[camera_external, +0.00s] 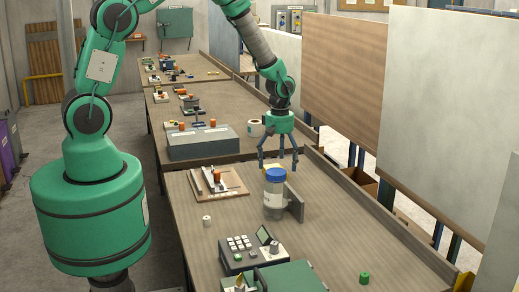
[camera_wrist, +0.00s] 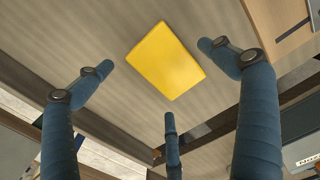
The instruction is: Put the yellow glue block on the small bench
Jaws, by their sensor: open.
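The yellow glue block (camera_wrist: 166,61) lies flat on the wooden table, tilted in the picture, in the upper middle of the wrist view. In the external view only a bit of yellow (camera_external: 272,168) shows behind a blue-capped jar (camera_external: 274,195). My gripper (camera_external: 278,165) points down above the block, its fingers spread and empty. In the wrist view the fingers (camera_wrist: 165,78) stand around and below the block, with clear space between. I cannot tell for sure which thing is the small bench; a dark grey panel-like piece (camera_external: 295,204) stands beside the jar.
The jar stands close in front of my gripper. A wooden tray (camera_external: 205,188) with small parts is to the left. A keypad device (camera_external: 240,242), a green box (camera_external: 287,279) and a green cylinder (camera_external: 364,278) are nearer. A grey case (camera_external: 203,150) is behind. The table's right middle is clear.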

